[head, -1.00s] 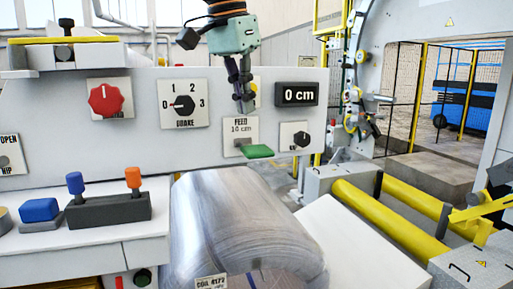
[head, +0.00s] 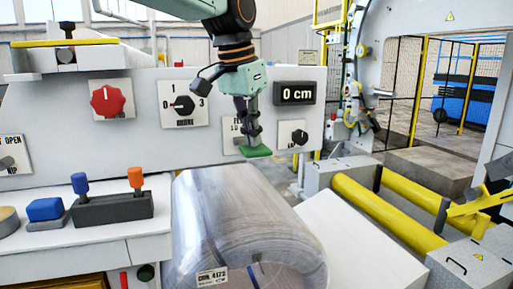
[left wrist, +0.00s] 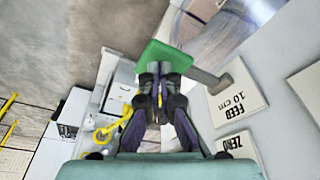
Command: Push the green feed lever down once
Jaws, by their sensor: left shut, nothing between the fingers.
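In the left wrist view the green lever pad (left wrist: 162,55) lies just beyond the shut fingertips (left wrist: 160,72). They look very close to it or touching; I cannot tell which. The display (head: 297,93) reads 0 cm. My right gripper is not in view.
A red knob (head: 112,101), a numbered dial (head: 183,105) and the ZERO knob (head: 299,137) sit on the same panel. A wrapped coil (head: 235,220) lies below the lever. Yellow rollers (head: 385,210) stand to the right.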

